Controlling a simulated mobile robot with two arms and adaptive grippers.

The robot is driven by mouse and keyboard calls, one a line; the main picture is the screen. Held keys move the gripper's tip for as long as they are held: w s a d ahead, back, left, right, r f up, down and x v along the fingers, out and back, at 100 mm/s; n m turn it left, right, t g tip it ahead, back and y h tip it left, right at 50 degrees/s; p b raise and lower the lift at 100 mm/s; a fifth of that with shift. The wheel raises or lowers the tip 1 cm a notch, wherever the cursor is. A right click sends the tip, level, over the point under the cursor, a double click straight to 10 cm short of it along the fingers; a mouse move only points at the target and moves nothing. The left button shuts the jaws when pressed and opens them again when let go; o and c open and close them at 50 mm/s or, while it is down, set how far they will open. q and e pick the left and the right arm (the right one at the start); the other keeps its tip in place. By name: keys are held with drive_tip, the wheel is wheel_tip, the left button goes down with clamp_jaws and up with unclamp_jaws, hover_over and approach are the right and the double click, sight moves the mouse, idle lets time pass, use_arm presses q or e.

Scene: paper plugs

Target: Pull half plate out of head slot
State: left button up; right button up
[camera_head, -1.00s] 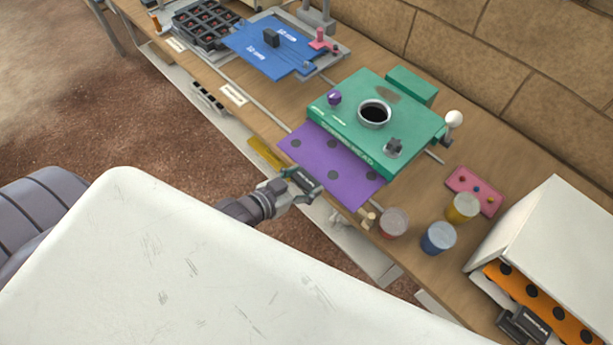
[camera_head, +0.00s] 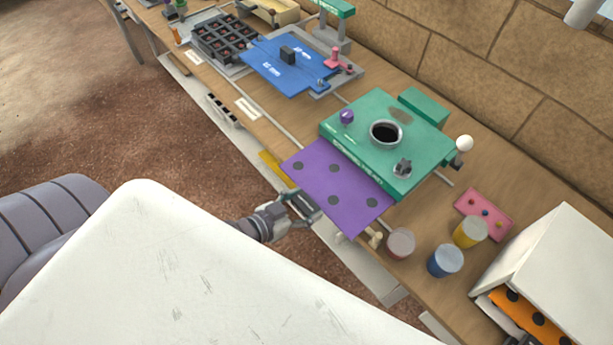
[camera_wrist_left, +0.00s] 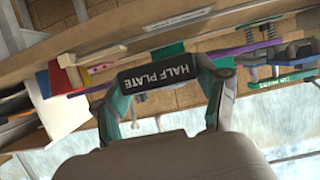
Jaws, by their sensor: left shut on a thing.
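The purple half plate (camera_head: 340,190) with black spots sticks out of the front of the green head (camera_head: 385,140). Its inner edge is hidden inside the head's slot. My left gripper (camera_head: 303,208) is at the plate's outer edge. In the left wrist view, its fingers sit on both sides of a black handle labelled HALF PLATE (camera_wrist_left: 158,76), shut on it. The plate's thin purple edge (camera_wrist_left: 275,43) shows behind the handle.
A red, a yellow and a blue cup (camera_head: 445,261) stand right of the plate. A white box (camera_head: 550,255) with an orange spotted plate (camera_head: 530,318) is at the lower right. A blue plate (camera_head: 290,65) lies farther back. The floor in front is open.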

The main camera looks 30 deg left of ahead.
use_arm(q)
drive_tip(key=s+a+p, duration=0.2)
drive_tip(key=s, duration=0.4)
idle(1.6)
drive_tip(key=shift+s+a, duration=0.2)
drive_tip(key=shift+s, duration=0.1)
drive_tip(key=shift+s+a+p, duration=0.25)
drive_tip(key=shift+s, duration=0.45)
drive_tip(key=shift+s+a+p, duration=0.25)
drive_tip(key=shift+s, duration=0.45)
